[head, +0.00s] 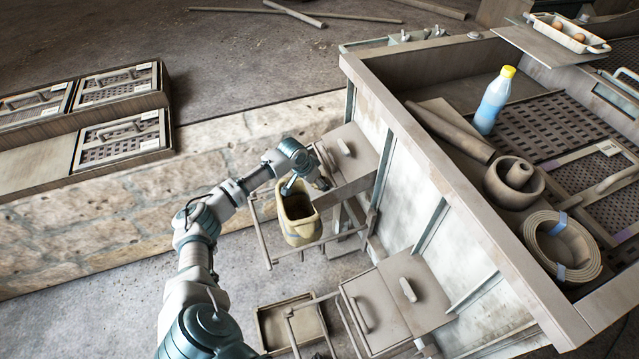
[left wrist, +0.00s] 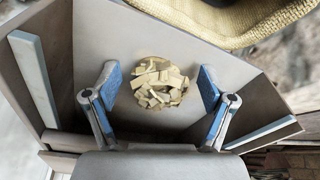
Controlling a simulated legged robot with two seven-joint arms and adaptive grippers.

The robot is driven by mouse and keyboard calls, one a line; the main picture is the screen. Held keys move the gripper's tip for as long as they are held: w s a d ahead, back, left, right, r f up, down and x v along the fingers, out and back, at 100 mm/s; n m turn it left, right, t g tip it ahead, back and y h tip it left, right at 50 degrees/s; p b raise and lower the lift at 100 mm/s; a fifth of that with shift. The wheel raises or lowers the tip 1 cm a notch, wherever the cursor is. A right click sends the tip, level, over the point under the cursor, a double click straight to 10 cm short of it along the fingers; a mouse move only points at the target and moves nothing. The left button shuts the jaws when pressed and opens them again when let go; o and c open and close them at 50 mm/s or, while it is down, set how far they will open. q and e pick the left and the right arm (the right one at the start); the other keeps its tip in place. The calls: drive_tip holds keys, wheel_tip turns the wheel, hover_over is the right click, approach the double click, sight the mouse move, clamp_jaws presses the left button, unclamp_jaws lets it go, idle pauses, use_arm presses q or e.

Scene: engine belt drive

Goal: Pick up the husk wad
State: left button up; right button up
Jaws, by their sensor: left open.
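The husk wad (left wrist: 158,84) is a round clump of pale yellow chips. In the left wrist view it lies on a grey plate (left wrist: 105,40) between raised side walls. My left gripper (left wrist: 159,72) is open, with one blue-padded finger on each side of the wad and a gap on both sides. In the head view my left gripper (head: 318,178) is at the upper chute on the bench's side, and the wad is hidden there. My right gripper is in neither view.
A yellowish bin (head: 300,226) hangs in a frame just below my left gripper; its woven rim (left wrist: 235,28) shows in the left wrist view. The bench (head: 440,160) carries a bottle (head: 493,100), a mortar-like bowl (head: 497,190) and a coil (head: 532,235). A lower chute (head: 390,310) is beneath.

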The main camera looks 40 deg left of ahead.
use_arm(q)
drive_tip(key=c, duration=1.2)
drive_tip(key=shift+o, duration=0.2)
drive_tip(key=shift+r, duration=0.1)
